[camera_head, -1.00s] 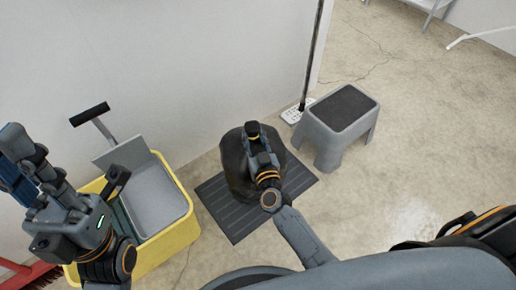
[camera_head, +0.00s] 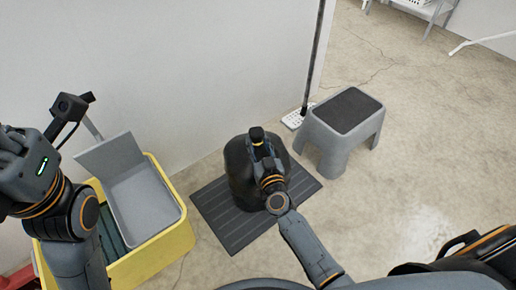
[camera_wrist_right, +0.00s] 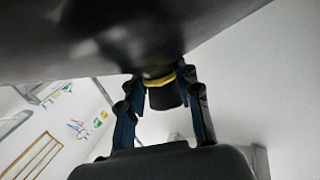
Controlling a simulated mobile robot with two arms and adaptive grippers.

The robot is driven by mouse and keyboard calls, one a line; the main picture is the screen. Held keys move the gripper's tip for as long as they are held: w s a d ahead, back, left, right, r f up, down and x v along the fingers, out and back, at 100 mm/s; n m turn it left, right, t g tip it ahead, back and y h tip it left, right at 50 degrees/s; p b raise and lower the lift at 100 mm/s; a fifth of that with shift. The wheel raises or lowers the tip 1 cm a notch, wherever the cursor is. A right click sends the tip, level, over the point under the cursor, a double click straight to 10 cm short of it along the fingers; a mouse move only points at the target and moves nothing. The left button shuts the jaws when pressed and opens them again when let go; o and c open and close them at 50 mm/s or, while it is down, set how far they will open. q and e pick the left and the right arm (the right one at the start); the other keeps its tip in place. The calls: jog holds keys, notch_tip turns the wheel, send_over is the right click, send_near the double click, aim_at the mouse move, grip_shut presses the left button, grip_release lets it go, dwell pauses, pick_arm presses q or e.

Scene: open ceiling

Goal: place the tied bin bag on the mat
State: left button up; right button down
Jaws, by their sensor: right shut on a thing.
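The black bin bag (camera_head: 240,175) is upright over the dark ribbed mat (camera_head: 226,232), towards its wall side. Its base appears to meet the mat, but whether it bears on it I cannot tell. My right gripper (camera_head: 260,148) is above the bag, shut on its tied neck. In the right wrist view the blue fingers of the right gripper (camera_wrist_right: 166,95) flank the dark knot beside a yellow tie (camera_wrist_right: 162,78). The bag's dark body (camera_wrist_right: 90,35) fills the top there. My left gripper (camera_head: 72,108) is at the left, partly cut off, its jaw opening unclear.
A yellow mop bucket (camera_head: 165,248) with a grey wringer (camera_head: 145,205) stands left of the mat. A grey step stool (camera_head: 335,145) stands to the right, near a white mop head (camera_head: 297,116).

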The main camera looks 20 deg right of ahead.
jog(key=shift+r, duration=0.1)
dwell(0.3)
jog(key=shift+f, duration=0.2)
jog(key=c, duration=0.9)
grip_release()
jog(key=shift+f, duration=0.15)
jog(key=shift+c, duration=0.2)
